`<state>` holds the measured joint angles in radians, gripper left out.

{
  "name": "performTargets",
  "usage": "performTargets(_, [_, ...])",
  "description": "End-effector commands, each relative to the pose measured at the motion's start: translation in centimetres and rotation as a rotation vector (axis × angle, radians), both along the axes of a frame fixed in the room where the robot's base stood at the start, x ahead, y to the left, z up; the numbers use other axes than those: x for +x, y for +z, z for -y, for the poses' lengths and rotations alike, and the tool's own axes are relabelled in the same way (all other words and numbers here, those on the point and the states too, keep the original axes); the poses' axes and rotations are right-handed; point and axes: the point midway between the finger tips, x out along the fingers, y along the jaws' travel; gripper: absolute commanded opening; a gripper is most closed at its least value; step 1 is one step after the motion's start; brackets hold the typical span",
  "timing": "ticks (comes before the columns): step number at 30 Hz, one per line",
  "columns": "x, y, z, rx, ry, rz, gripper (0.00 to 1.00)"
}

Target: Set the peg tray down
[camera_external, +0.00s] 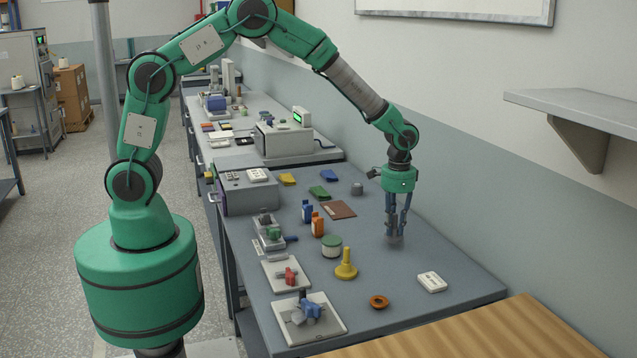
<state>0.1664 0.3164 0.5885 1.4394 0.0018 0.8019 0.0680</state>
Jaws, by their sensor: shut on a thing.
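My gripper (394,230) points straight down over the right part of the grey table (440,255). Its fingers are shut on a small grey thing (393,240), which is mostly hidden between the fingertips. I cannot tell from this view whether it is the peg tray or part of it, or whether it touches the table. Flat pale trays stand at the table's left front: one with a blue piece (309,307) and one with a red piece (290,276). A grey holder with a green piece (273,233) is behind them.
A yellow cone-like piece (346,265), a green-and-white round tub (331,246), an orange bottle (317,224) and a brown mat (338,209) lie left of my gripper. An orange ring (379,302) and a white box (432,282) are in front. A wall shelf (580,105) juts out right.

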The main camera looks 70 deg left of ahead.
Motion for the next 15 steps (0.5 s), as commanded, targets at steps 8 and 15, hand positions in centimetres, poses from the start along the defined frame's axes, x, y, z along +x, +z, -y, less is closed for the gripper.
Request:
performTargets(8, [0.1, -2.2, 0.0, 0.000, 0.000, 0.002, 0.00])
performTargets(15, [0.1, -2.2, 0.0, 0.000, 0.000, 0.002, 0.00])
